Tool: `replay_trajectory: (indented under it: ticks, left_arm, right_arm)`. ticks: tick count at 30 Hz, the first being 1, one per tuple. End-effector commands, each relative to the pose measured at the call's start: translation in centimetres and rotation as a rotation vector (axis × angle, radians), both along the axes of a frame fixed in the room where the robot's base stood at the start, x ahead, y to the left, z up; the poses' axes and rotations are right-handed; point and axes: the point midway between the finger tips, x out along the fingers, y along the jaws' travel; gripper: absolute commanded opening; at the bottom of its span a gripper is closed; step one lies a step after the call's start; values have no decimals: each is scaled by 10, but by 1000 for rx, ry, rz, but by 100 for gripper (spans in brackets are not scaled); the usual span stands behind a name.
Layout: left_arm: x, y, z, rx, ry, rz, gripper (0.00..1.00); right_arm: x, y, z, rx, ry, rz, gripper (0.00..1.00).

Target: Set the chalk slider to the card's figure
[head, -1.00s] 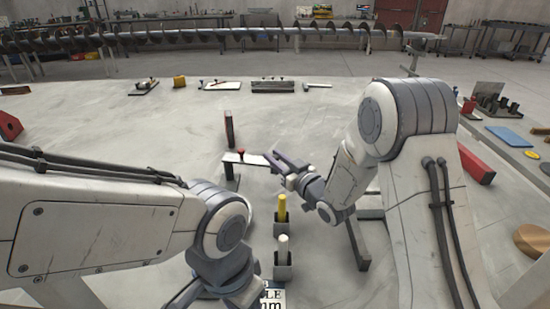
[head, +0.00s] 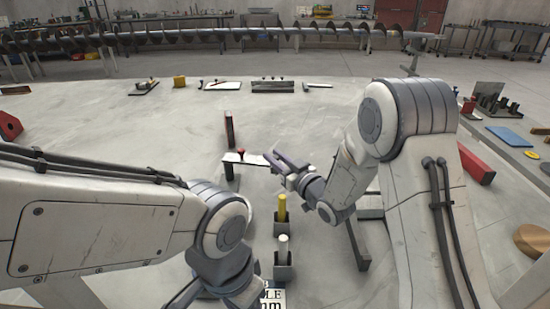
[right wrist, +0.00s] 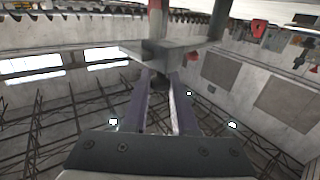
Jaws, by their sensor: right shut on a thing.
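A pale, flat bar (head: 254,159) stands raised above the bench in the head view, with a red knob (head: 240,152) on it. My right gripper (head: 273,158) is at the bar's right end. In the right wrist view, which looks upside down, my right gripper (right wrist: 159,82) is shut on a small dark knob (right wrist: 159,77) under the grey bar (right wrist: 170,52). The red knob (right wrist: 191,57) is apart from the fingers. The card (head: 272,298) is cut by the lower edge; only "LE" and "mm" read, and its figure is hidden. My left gripper's fingertips are not clear.
A yellow stick (head: 282,205) and a white stick (head: 283,241) stand in dark holders near the right gripper. A dark red upright block (head: 229,127) stands behind the bar. Several fixtures line the bench's far edge.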

Motion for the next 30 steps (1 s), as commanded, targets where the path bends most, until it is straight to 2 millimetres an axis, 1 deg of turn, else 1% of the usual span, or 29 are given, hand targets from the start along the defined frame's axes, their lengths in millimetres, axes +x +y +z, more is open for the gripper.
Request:
replay_trajectory:
  ticks: [8,14,21,22,24,30]
  left_arm:
    - [0,0,0,0,0,0,50]
    - [0,0,-10,0,0,0,50]
    - [0,0,-8,0,0,0,50]
    - [0,0,-8,0,0,0,50]
    - [0,0,-8,0,0,0,50]
    - [0,0,-8,0,0,0,50]
  right_arm:
    - [0,0,0,0,0,0,0]
    - [3,20,-1,0,-2,3,0]
    - [4,20,0,0,0,-1,0]
    - [4,20,0,0,0,-1,34]
    - [4,20,0,0,0,-1,55]
    - [4,20,0,0,0,-1,55]
